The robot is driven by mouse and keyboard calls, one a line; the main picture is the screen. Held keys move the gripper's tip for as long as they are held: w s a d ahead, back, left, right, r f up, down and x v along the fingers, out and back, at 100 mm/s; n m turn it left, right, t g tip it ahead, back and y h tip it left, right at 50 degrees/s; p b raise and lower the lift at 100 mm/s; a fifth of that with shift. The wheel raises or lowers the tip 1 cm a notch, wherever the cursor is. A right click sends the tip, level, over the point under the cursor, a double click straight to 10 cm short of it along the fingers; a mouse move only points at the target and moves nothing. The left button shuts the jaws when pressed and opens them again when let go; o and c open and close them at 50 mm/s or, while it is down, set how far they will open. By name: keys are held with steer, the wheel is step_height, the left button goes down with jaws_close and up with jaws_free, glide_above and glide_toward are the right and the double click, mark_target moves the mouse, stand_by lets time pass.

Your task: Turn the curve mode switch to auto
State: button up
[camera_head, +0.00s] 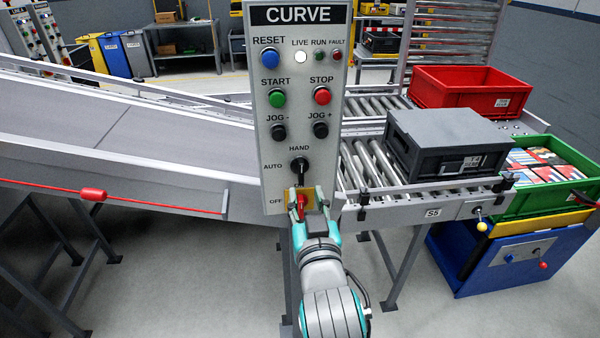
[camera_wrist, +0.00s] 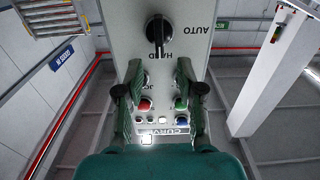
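The curve mode switch (camera_head: 299,167) is a black knob low on the grey CURVE panel (camera_head: 268,128), with HAND above it, AUTO to its left and OFF at lower left. In the wrist view the panel appears upside down, and the knob (camera_wrist: 158,32) seems to point towards HAND. My gripper (camera_head: 307,200) is in front of the panel, below the mode switch, overlapping a red knob on a yellow plate. In the wrist view its fingers (camera_wrist: 159,75) are apart with nothing between them. The knob appears beyond the fingertips, not touched.
The red knob (camera_head: 304,203) sits just under the mode switch. Above are JOG buttons (camera_head: 278,132), a green START (camera_head: 277,98) and a red STOP (camera_head: 322,96). A conveyor (camera_head: 130,135) lies left; rollers with a grey crate (camera_head: 445,135) lie right.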

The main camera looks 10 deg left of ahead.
mark_target(302, 173)
steer(key=x, duration=0.8)
jaws_close()
